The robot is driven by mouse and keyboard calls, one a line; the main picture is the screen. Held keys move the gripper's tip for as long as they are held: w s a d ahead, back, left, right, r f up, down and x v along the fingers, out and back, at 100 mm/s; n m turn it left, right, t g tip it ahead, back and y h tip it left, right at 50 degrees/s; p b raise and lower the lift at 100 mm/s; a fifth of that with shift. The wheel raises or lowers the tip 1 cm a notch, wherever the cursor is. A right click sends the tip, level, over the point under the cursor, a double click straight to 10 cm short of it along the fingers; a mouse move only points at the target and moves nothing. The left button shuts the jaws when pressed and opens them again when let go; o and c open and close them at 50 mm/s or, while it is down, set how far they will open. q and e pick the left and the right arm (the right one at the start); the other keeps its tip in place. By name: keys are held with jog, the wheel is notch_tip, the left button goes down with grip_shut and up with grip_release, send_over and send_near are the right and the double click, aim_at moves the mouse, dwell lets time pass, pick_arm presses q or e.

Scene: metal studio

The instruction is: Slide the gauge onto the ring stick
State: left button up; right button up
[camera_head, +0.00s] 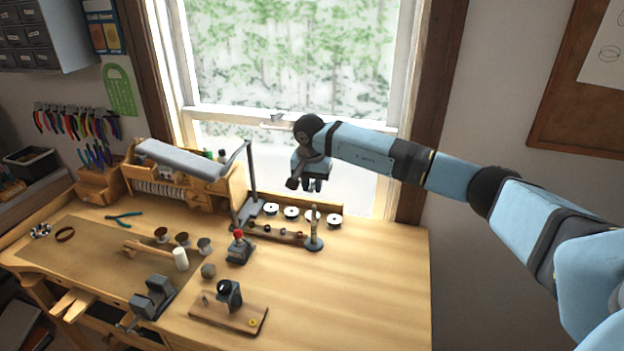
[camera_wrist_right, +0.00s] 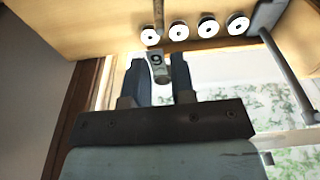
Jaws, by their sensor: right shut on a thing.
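My right gripper (camera_head: 312,187) is shut on the gauge, a small pale tag marked 9 (camera_wrist_right: 156,59), which sits between the two dark fingertips (camera_wrist_right: 160,75) in the right wrist view. In the head view the gauge is too small to make out. The ring stick (camera_head: 314,232) stands upright on a dark base near the bench's back right. My right gripper is above it, with a visible gap. A thin rod, likely the ring stick (camera_wrist_right: 158,14), shows just beyond the gauge in the right wrist view. My left gripper is out of view.
Several white discs (camera_head: 291,212) lie along the bench's back edge, with a low wooden rack (camera_head: 275,233) before them. A lamp post (camera_head: 251,180) stands to the left. A red-topped grey tool (camera_head: 239,248) stands nearby. The bench's right side (camera_head: 370,290) is clear.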

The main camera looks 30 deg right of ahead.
aim_at(314, 212)
jog(key=shift+s+a+f+b, duration=0.1)
jog(key=shift+f+b, duration=0.1)
jog(key=shift+f, duration=0.2)
jog(key=shift+s+f+b, duration=0.1)
jog(key=shift+f+b, duration=0.05)
jog(key=shift+f, duration=0.2)
jog(key=shift+w+f+b, duration=0.1)
jog(key=shift+f+b, duration=0.5)
jog(key=shift+f, duration=0.95)
jog(key=shift+w+d+b, duration=0.25)
jog(key=shift+d+b, duration=0.05)
jog(key=shift+f+b, duration=0.5)
jog(key=shift+f, duration=0.2)
jog(key=shift+s+f, duration=0.1)
jog(key=shift+f, duration=0.05)
